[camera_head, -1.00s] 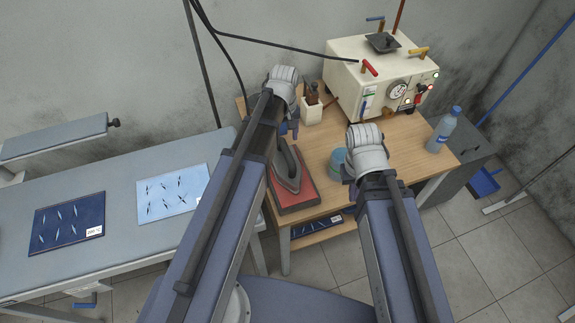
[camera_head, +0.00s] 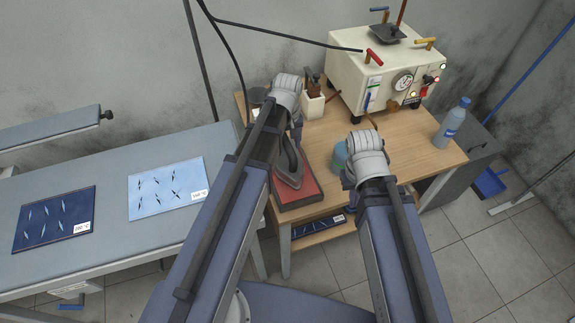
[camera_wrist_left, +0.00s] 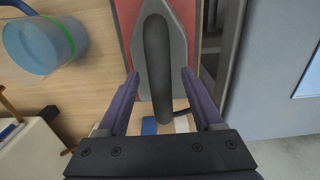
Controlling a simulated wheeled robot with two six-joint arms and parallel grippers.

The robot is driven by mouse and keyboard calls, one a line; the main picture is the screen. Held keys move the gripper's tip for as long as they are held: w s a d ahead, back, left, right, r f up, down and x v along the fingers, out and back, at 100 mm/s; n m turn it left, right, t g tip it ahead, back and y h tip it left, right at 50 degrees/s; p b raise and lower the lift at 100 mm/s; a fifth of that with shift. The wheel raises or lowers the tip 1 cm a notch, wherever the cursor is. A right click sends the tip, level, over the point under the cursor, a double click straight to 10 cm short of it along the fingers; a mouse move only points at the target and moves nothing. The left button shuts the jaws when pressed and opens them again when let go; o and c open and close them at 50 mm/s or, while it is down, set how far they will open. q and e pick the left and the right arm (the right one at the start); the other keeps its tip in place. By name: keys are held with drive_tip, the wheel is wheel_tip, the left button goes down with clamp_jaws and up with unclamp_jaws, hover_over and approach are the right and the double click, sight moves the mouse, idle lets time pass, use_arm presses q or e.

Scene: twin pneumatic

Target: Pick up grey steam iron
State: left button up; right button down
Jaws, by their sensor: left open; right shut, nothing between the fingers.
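The grey steam iron (camera_head: 288,168) sits on a red pad (camera_head: 298,199) on the wooden table, partly hidden by my left arm. In the left wrist view its dark handle (camera_wrist_left: 158,70) runs between the two fingers of my left gripper (camera_wrist_left: 159,76). That gripper is open, with one finger on each side of the handle and no clear grip on it. In the head view the left gripper (camera_head: 297,130) shows only in part, at the iron's far end. My right gripper (camera_head: 351,203) is mostly hidden below its wrist, near the table's front edge; it is shut and empty.
A teal cylinder (camera_head: 339,157) stands right of the iron, close to my right wrist. A cream machine (camera_head: 375,75) with levers stands at the back, a water bottle (camera_head: 452,124) at the right. A brown bottle in a white holder (camera_head: 312,104) is behind the iron. A grey bench (camera_head: 100,185) lies left.

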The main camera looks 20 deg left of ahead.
use_arm(q)
drive_tip(key=shift+f, duration=0.65)
drive_tip(key=shift+r, duration=0.1)
clamp_jaws()
idle(0.9)
